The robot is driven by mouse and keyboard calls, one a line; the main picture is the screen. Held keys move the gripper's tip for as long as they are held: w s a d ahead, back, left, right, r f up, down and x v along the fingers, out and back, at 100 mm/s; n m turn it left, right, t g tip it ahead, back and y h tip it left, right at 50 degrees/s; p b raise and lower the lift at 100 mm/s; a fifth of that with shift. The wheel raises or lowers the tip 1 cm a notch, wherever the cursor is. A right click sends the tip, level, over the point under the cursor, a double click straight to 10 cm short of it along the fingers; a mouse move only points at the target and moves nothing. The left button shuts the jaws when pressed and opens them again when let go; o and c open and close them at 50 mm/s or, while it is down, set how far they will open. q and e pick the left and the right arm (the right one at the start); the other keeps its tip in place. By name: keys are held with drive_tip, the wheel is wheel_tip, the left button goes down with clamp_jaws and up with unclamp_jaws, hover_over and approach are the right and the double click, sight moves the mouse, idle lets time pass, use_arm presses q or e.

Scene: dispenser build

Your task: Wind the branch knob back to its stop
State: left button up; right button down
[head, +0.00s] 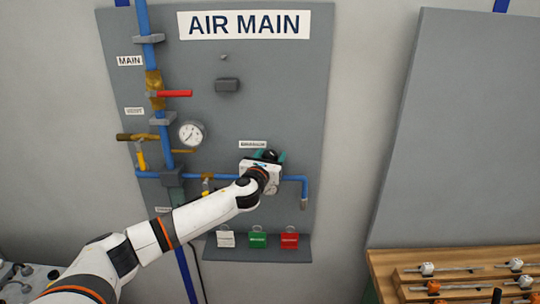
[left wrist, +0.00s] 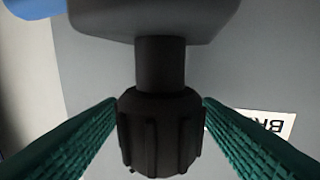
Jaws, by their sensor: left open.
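The branch knob (left wrist: 158,130) is black and ribbed on a short dark stem below a grey body, seen close in the left wrist view. My left gripper (left wrist: 160,122) is open, with one green finger on each side of the knob. Its fingertips look very near the knob's sides; I cannot tell whether they touch. In the head view my left gripper (head: 268,156) is at the branch fitting under the small label, and my wrist hides most of the knob. My right gripper is not in view.
The grey AIR MAIN panel (head: 270,90) carries blue pipes, a gauge (head: 192,134), a red-handled valve (head: 175,93) and a yellow-handled valve (head: 141,155). White, green (head: 258,240) and red (head: 290,240) tags sit below my arm. A wooden rack (head: 390,270) stands at the lower right.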

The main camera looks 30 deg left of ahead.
use_arm(q)
drive_tip(key=c, duration=1)
